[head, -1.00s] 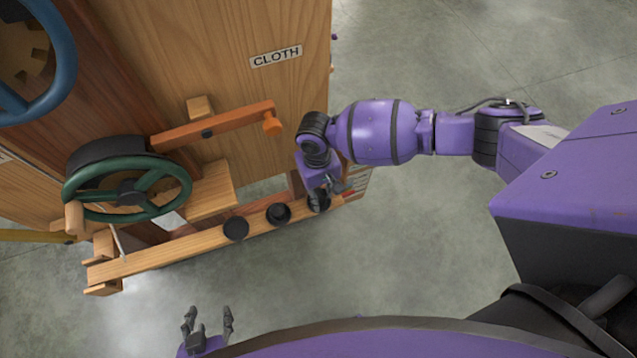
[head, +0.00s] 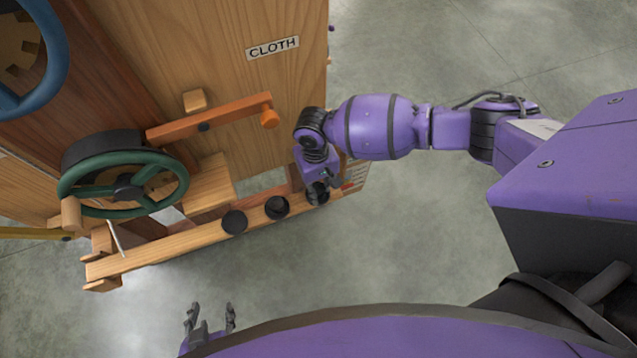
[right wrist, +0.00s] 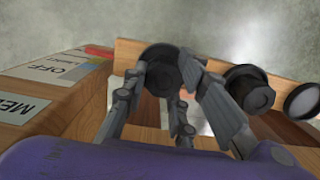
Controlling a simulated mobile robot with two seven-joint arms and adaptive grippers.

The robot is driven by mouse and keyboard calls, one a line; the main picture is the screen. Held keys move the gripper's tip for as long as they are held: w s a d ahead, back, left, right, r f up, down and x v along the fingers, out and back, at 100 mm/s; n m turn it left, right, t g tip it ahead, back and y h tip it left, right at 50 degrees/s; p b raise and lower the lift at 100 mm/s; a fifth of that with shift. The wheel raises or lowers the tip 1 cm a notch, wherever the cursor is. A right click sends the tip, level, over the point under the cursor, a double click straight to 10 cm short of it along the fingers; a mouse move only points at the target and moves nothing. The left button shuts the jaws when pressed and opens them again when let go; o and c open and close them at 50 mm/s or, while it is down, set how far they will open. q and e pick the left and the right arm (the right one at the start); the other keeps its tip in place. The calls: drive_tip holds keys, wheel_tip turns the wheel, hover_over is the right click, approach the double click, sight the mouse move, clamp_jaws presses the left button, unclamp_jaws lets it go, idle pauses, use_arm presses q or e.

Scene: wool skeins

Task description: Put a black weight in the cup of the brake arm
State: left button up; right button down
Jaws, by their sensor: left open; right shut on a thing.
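The orange brake arm (head: 210,119) sticks out from the wooden panel, with a small orange cup (head: 269,118) at its right end. Three black weights are at the long wooden rail: a left one (head: 234,222), a middle one (head: 276,207) and a right one (head: 317,198). My right gripper (head: 324,188) is shut on the right weight, below and right of the cup. That weight (right wrist: 160,72) shows between the fingers in the right wrist view; I cannot tell if it is clear of the rail. My left gripper (head: 211,318) is open and empty at the bottom, away from the rail.
A green handwheel (head: 125,188) stands left of the brake arm, and a blue wheel (head: 35,60) is at the upper left. The panel carries a CLOTH label (head: 272,48). The wooden rail (head: 170,247) runs along the front. Grey floor is clear in front and to the right.

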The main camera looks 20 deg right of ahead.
drive_tip(key=c, duration=1.4)
unclamp_jaws()
drive_tip(key=shift+o, duration=0.2)
drive_tip(key=shift+r, duration=0.1)
wheel_tip(320, 180, up, 12)
drive_tip(key=w, duration=0.1)
drive_tip(key=shift+w, duration=0.25)
